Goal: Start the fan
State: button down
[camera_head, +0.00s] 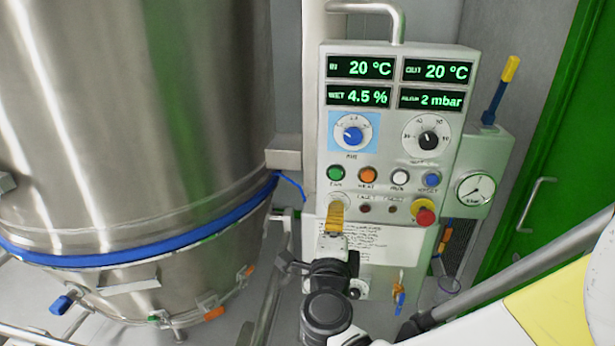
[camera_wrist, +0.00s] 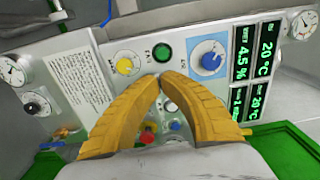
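The control panel (camera_head: 390,145) carries a green button (camera_head: 335,173) labelled FAN at the left of its button row. The green button also shows in the wrist view (camera_wrist: 162,52), just beyond my fingertips. My gripper (camera_head: 337,197) has yellow fingers, which show below the green button in the head view. In the wrist view my gripper (camera_wrist: 163,79) has its fingertips together with nothing between them. The tips look apart from the green button in the picture; their depth to the panel is unclear. The orange button (camera_head: 367,175) sits beside the green one and is hidden in the wrist view.
A white button (camera_head: 399,177), a blue button (camera_head: 432,180) and a red emergency knob (camera_head: 425,216) are close by. Blue (camera_head: 352,135) and black (camera_head: 428,140) dials sit above. A steel vessel (camera_head: 130,120) stands left and a green door (camera_head: 560,150) right.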

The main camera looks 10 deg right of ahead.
aim_at(339, 177)
jog(key=b+x, duration=0.2)
jog(key=x, duration=1)
jog(key=shift+w+d+f, duration=0.1)
jog(key=shift+w+f, duration=0.05)
jog(key=shift+w, duration=0.05)
jog(key=shift+w+d+b, duration=0.15)
jog(key=shift+w+b, duration=0.2)
jog(key=shift+w, duration=0.15)
jog(key=shift+x, duration=0.85)
